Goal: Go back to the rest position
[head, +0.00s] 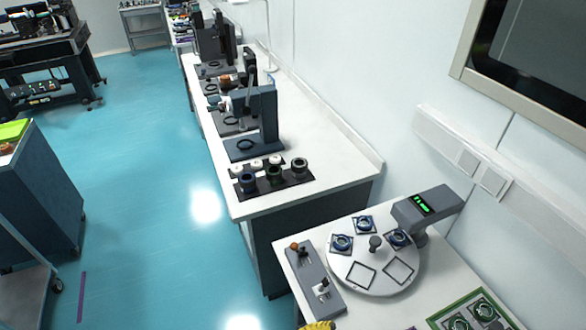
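My gripper and arm do not show clearly in the head view, so I cannot see where the gripper is or what it holds. A white round plate (350,284) lies on the near white table, with several square-framed places. Blue ring-shaped parts (342,243) sit in some of these places, and two near places are empty. A grey device with a green display (424,205) stands at the plate's back right edge. A grey block with small fittings (318,280) lies left of the plate.
A long white bench (330,165) along the wall carries dark instrument stands (268,115) and a dark tray with several round parts (275,184). A blue cart (45,190) stands at left. Open blue floor (150,150) lies between. A green-edged tray (455,311) is at bottom right.

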